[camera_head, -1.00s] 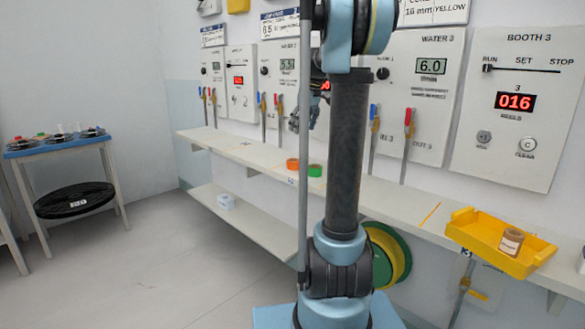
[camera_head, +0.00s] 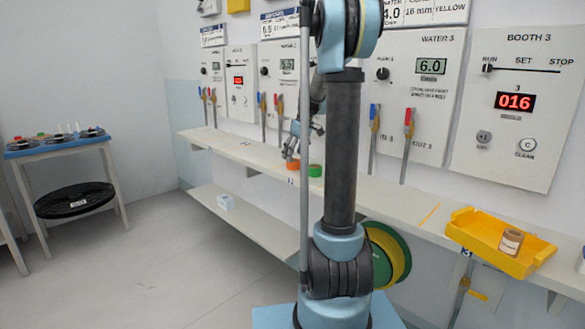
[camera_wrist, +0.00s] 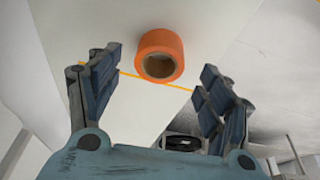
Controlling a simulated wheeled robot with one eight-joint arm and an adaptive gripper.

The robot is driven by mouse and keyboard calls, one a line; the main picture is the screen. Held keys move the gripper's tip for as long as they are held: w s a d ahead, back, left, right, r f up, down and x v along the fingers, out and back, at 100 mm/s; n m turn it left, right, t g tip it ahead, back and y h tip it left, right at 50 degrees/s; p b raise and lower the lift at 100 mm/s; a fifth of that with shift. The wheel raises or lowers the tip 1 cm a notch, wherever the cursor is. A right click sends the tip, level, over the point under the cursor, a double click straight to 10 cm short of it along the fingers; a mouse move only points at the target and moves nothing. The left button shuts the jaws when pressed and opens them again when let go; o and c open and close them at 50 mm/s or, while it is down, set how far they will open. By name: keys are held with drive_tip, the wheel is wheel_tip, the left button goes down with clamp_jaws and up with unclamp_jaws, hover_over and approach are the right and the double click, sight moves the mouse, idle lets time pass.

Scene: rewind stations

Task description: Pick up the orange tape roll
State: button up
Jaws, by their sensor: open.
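The orange tape roll (camera_head: 293,164) sits on the white shelf (camera_head: 240,153), just left of a green tape roll (camera_head: 315,170). My gripper (camera_head: 290,150) is just above the orange roll in the head view, partly hidden by my own arm. In the wrist view the orange tape roll (camera_wrist: 160,55) shows its open core. It lies ahead of the two spread fingers of my gripper (camera_wrist: 157,85), roughly centred between them. The gripper is open and empty, and no finger touches the roll as far as I can see.
A yellow tray (camera_head: 470,230) with a brown roll (camera_head: 510,241) stands at the right on the shelf. Panels and red and blue valve handles line the wall behind. A green and yellow reel (camera_head: 388,255) hangs below the shelf. A table (camera_head: 60,148) stands at far left.

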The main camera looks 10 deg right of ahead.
sight(293, 160)
drive_tip(key=shift+x, duration=2)
drive_tip(key=c, duration=1.1)
drive_tip(key=shift+c, duration=0.2)
drive_tip(key=shift+r, duration=0.1)
